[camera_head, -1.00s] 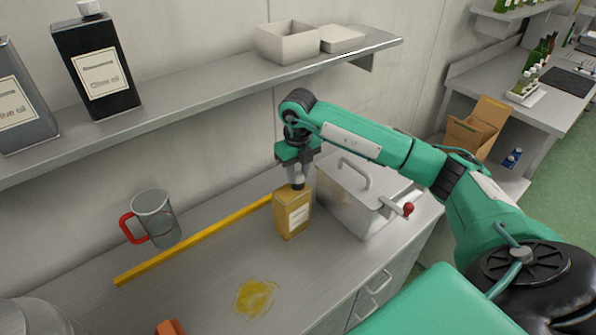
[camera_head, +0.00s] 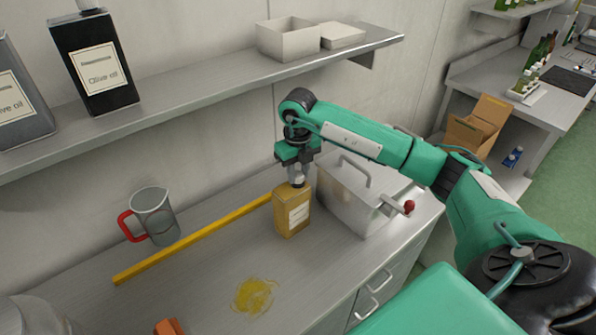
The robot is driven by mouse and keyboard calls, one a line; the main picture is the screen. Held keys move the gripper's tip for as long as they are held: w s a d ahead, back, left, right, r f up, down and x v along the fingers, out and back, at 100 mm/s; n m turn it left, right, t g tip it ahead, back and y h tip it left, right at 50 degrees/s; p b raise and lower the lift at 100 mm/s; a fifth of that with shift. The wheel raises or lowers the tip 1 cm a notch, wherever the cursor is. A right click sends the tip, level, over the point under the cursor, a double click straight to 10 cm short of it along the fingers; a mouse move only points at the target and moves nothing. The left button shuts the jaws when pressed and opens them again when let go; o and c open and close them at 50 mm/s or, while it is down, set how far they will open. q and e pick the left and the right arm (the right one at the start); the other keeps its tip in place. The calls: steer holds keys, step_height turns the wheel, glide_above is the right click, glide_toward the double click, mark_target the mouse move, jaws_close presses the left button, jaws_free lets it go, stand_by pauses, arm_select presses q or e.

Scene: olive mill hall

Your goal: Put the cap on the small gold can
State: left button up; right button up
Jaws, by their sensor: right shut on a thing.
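The small gold can (camera_head: 292,214) stands upright on the metal counter, with a pale label on its front. My right gripper (camera_head: 298,180) points down right over the can's top. It is shut on a small whitish cap (camera_head: 298,183), which is mostly hidden between the fingers. The cap is at the can's top; I cannot tell whether it touches the neck. My left gripper is not in view.
A lidded steel box (camera_head: 350,205) with a red-knobbed tap stands close right of the can. A yellow bar (camera_head: 190,240) lies along the counter behind. A metal jug (camera_head: 153,217) with a red handle is at left. A yellow oil spill (camera_head: 254,296) lies in front. A shelf (camera_head: 200,90) runs above.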

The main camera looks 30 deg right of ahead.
steer(key=shift+f, duration=0.15)
stand_by(0.7)
steer(key=o, duration=0.9)
steer(key=shift+c, duration=1)
